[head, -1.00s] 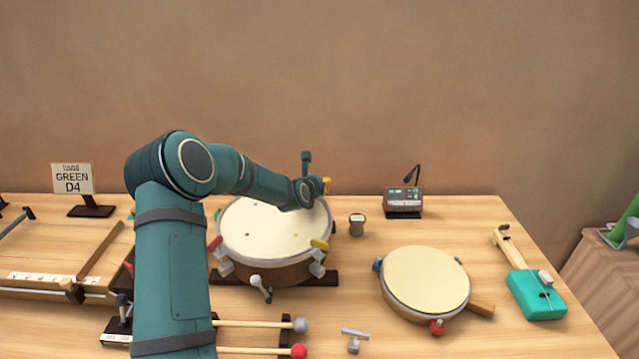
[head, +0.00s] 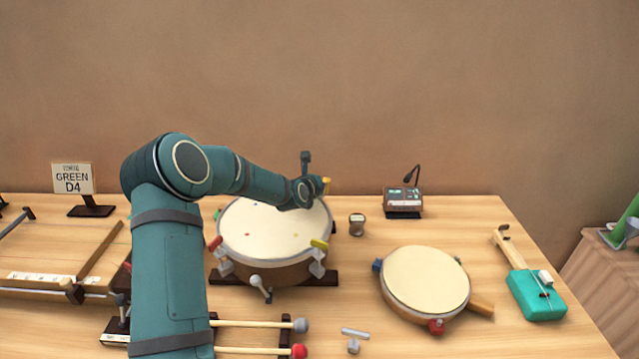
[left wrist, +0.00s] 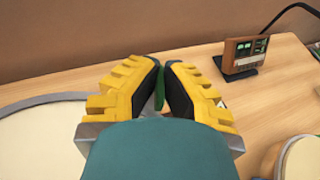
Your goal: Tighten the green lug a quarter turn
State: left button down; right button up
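The round drum (head: 275,225) with a cream skin stands on a dark stand, a red lug (head: 214,243) and a yellow lug (head: 320,244) on its near rim. My left gripper (head: 318,187) is at the drum's back right rim, mostly hidden by its own wrist. Most of the lug is hidden by the fingers. My right gripper is not in view.
A tuning meter (head: 403,202) and a small dark cup (head: 357,224) stand right of the drum. A smaller drum (head: 425,280), a teal instrument (head: 537,295) and mallets (head: 255,323) lie nearer. A sign (head: 73,178) reads GREEN D4.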

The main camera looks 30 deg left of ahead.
pick_arm(q)
jog(key=shift+f, duration=0.1)
dwell(0.7)
jog(key=c, duration=1.1)
grip_release()
jog(key=shift+c, duration=0.2)
jog(key=v, duration=1.1)
jog(key=shift+w+a, duration=0.1)
jog(key=shift+a, duration=0.1)
jog(key=shift+s+d+r, duration=0.2)
jog(key=shift+s+r, duration=0.1)
jog(key=shift+s, duration=0.25)
